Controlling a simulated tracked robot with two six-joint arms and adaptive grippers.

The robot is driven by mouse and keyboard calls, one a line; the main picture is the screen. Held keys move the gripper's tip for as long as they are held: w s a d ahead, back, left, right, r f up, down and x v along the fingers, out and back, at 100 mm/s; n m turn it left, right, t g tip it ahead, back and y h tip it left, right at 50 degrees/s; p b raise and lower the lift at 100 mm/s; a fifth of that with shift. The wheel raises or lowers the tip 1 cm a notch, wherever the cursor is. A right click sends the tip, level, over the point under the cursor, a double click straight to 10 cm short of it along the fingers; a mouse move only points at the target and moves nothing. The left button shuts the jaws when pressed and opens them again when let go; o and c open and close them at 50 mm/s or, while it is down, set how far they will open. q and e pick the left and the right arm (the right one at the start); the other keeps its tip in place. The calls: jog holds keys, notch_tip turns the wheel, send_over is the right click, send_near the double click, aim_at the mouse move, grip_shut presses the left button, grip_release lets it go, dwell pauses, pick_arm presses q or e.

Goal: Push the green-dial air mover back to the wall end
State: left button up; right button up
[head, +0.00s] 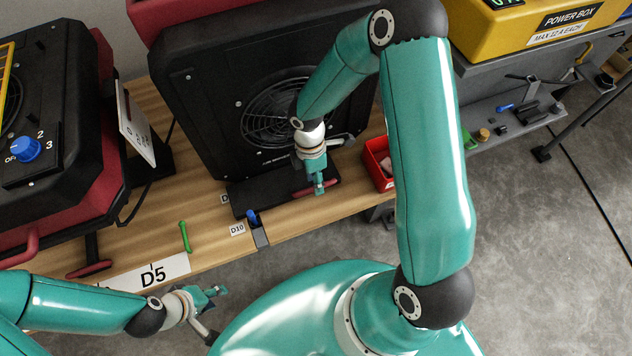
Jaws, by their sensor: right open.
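A black and red air mover (205,100) with a round fan grille stands on the wooden bench, upper middle. No dial shows on it, so I cannot tell if it is the green-dial one. Its dark base (265,195) reaches toward the bench's front edge. My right gripper (335,165) is open in front of its lower face, over the base; contact cannot be told. Another black and red air mover (62,135) at the left has a blue dial (25,149). My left gripper (217,315) is open and empty, off the bench's front edge.
A red bin (376,160) stands right of the middle air mover. A yellow power box (500,40) is at upper right.

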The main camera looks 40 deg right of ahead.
jog(key=shift+s+f, duration=0.15)
jog(key=shift+f, duration=0.5)
grip_shut()
